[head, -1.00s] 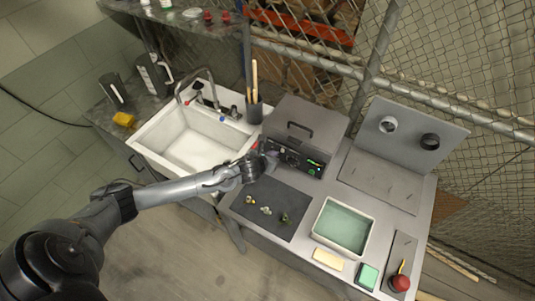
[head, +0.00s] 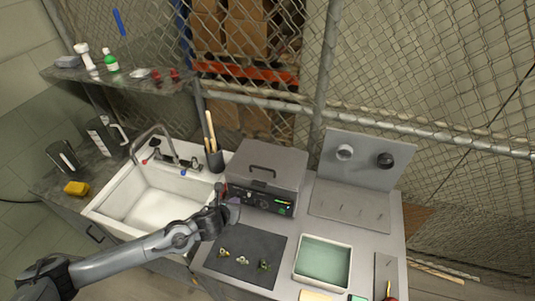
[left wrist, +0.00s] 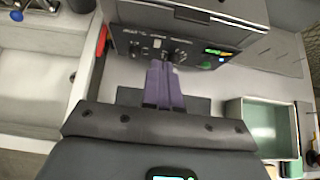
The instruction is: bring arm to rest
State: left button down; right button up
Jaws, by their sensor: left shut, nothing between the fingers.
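My left arm reaches in from the lower left in the head view. Its gripper (head: 229,203) is beside the front left of the grey lidded machine (head: 266,178), between the sink and the dark mat. In the left wrist view, the purple fingers (left wrist: 163,84) are together with nothing between them. They point toward the knobs and green display of the machine's front panel (left wrist: 172,51). Whether the fingertips touch the panel cannot be told. My right arm and gripper are not in view.
The white sink (head: 112,208) lies left of the gripper. The dark mat (head: 222,268) holds several small metal parts. A tray of pale green liquid (head: 348,268) stands right of it. A grey pegged stand (head: 325,203) and wire fence are behind. A shelf (head: 120,84) overhangs the back left.

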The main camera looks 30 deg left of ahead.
pick_arm(q)
jog(key=s+d+f+n+g+h+p, duration=0.15)
jog(key=s+d+f+p, duration=0.3)
jog(key=s+d, duration=0.45)
jog(key=s+d+r+n+g+h+p, duration=0.25)
jog(key=s+d+n, duration=0.25)
jog(key=s+d, duration=0.3)
jog(key=s+a+r+n+g, duration=0.1)
jog(key=s+r+n, duration=0.4)
jog(key=n, duration=0.7)
jog(key=s+a+r+n+g+y+p, duration=0.1)
jog(key=s+r+n, duration=0.4)
jog(key=n, duration=0.8)
jog(key=shift+r+g, duration=0.4)
jog(key=shift+r, duration=0.1)
jog(key=shift+s, duration=0.1)
